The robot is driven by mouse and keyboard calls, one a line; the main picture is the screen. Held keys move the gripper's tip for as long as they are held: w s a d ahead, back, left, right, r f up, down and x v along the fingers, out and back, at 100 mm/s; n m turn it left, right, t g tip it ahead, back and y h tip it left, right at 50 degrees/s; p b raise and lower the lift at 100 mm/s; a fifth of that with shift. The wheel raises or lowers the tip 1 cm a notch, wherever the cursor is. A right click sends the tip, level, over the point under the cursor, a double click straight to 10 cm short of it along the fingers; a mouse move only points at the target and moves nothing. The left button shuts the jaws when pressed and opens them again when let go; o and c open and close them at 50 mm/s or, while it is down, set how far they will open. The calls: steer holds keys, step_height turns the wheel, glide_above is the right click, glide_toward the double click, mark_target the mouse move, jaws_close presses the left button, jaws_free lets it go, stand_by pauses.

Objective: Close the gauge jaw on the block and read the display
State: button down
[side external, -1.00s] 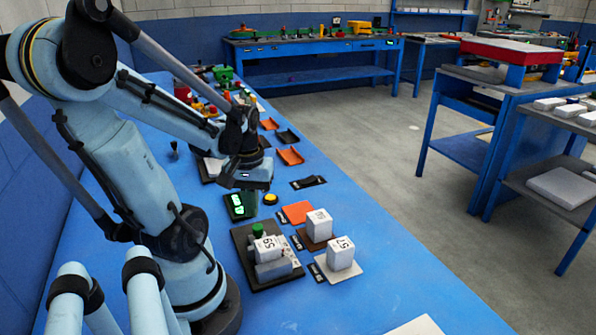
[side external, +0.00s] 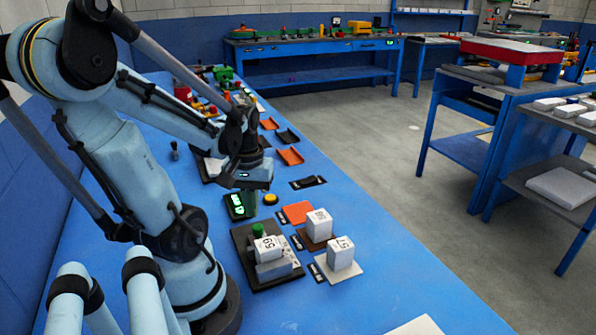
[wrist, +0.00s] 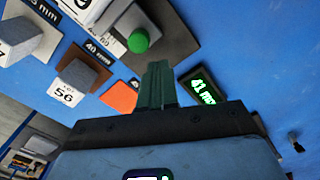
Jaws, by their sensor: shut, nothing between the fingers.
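The gauge's dark base (side external: 251,275) carries a grey metal jaw and a white numbered block (side external: 266,247). A green knob (side external: 258,229) stands behind the block; it also shows in the wrist view (wrist: 138,41). I cannot tell whether the jaw touches the block. A black display (side external: 237,206) with green digits lies behind the gauge; in the wrist view the display (wrist: 202,88) seems to read 41 mm. My gripper (side external: 250,212) points down beside the display, behind the knob. Its dark green fingers (wrist: 158,66) are together and empty, apart from the knob in the wrist view.
Two numbered blocks stand on pads right of the gauge: a nearer one (side external: 341,253) and a farther one (side external: 319,224). An orange pad (side external: 298,211) lies empty behind them. A yellow button (side external: 270,199) sits right of my gripper. The blue table's near right is mostly clear.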

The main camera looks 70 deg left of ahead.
steer(key=shift+f, duration=0.4)
steer(key=shift+f, duration=0.35)
steer(key=shift+f, duration=0.35)
steer(key=shift+f, duration=0.35)
steer(key=shift+f, duration=0.25)
steer(key=shift+d, duration=0.35)
stand_by(1.4)
steer(key=shift+a, duration=0.65)
stand_by(1.2)
steer(key=shift+r, duration=0.1)
steer(key=shift+r, duration=2.9)
